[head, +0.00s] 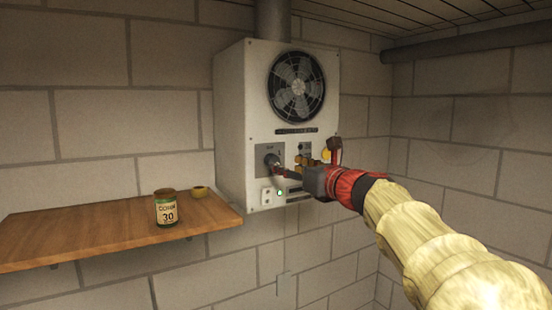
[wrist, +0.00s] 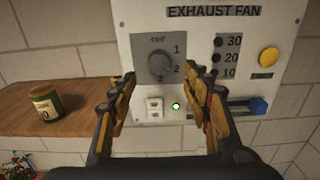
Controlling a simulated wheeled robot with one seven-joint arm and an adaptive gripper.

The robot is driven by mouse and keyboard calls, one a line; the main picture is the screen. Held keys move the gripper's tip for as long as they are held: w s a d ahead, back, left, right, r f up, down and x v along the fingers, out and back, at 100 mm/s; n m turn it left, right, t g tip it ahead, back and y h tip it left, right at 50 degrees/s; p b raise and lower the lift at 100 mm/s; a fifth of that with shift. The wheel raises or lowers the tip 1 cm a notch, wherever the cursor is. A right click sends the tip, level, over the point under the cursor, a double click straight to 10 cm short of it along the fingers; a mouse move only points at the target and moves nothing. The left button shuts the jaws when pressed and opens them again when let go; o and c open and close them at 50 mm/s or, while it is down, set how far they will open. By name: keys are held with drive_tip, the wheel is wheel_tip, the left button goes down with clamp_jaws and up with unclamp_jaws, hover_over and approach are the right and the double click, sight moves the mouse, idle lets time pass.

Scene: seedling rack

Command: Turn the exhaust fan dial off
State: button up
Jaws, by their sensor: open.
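The exhaust fan dial (wrist: 159,65) is a round dark grey knob on a grey plate, marked OFF above, 1 at upper right and 2 at lower right. I cannot clearly tell which mark it points to. The dial also shows in the head view (head: 272,160), partly behind my gripper. It sits on the white exhaust fan box (head: 232,130). My gripper (wrist: 162,96) is open and empty. In the wrist view its fingers stand left and right of the space just below the dial, with the dial not between their tips. My gripper is close to the panel in the head view (head: 292,168).
A white switch (wrist: 154,107), a lit green lamp (wrist: 176,106), a yellow button (wrist: 268,57) and a blue slider knob (wrist: 258,105) surround the dial.

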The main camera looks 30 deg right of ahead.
sight(278, 163)
drive_tip(key=w, duration=0.6)
drive_tip(key=shift+w+p, duration=0.25)
drive_tip(key=shift+p, duration=0.2)
drive_tip(key=shift+a, duration=0.15)
drive_tip(key=shift+c, duration=1.1)
drive_tip(key=c, duration=0.9)
drive_tip(key=shift+c, duration=0.2)
drive_tip(key=shift+f+n+b, duration=0.15)
drive_tip(key=shift+n+b, duration=0.15)
drive_tip(key=shift+b, duration=0.1)
drive_tip(key=n+b, duration=1.9)
drive_tip(key=n, duration=0.4)
drive_tip(key=shift+n, duration=0.3)
